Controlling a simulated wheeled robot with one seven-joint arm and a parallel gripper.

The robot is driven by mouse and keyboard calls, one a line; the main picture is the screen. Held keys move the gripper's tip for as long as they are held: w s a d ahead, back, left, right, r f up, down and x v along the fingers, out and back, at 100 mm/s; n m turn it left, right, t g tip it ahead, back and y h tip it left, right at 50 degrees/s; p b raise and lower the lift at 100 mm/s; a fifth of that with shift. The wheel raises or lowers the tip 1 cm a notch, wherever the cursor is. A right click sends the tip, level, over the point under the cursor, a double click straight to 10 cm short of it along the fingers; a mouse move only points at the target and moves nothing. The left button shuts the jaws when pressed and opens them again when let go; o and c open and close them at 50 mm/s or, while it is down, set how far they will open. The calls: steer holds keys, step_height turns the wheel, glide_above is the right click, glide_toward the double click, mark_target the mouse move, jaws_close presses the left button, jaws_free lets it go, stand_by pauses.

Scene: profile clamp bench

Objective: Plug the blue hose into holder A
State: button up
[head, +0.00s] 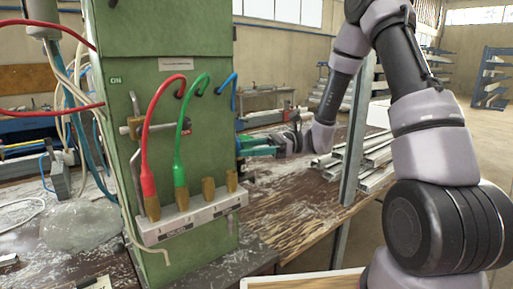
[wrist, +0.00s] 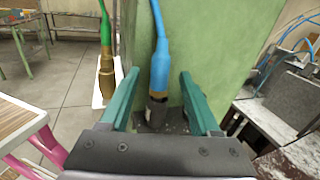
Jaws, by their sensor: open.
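The blue hose (head: 234,88) comes out of the green cabinet and runs down its right side in the head view. In the wrist view the blue hose end (wrist: 160,68) stands upright, its brass collar at a dark fitting on a dark bracket. My gripper (wrist: 158,82) is open, with one teal finger on each side of the hose end. In the head view my gripper (head: 248,146) is beside the cabinet, its tips partly hidden. The white holder rail (head: 190,216) carries brass sockets; the right one (head: 231,180) is empty. I cannot read which is holder A.
The green cabinet (head: 165,100) is close beside my gripper. Metal profiles (head: 360,165) lie on the wooden bench (head: 285,225) to the right.

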steer(key=shift+a, duration=0.1)
jaws_close()
stand_by(1.6)
steer(key=shift+r, duration=0.9)
stand_by(0.7)
steer(key=shift+r, duration=1.1)
steer(key=shift+r, duration=0.1)
steer(key=shift+s, duration=0.1)
steer(key=s+d, duration=0.8)
steer(key=s, duration=0.3)
steer(key=shift+s, duration=0.35)
stand_by(1.6)
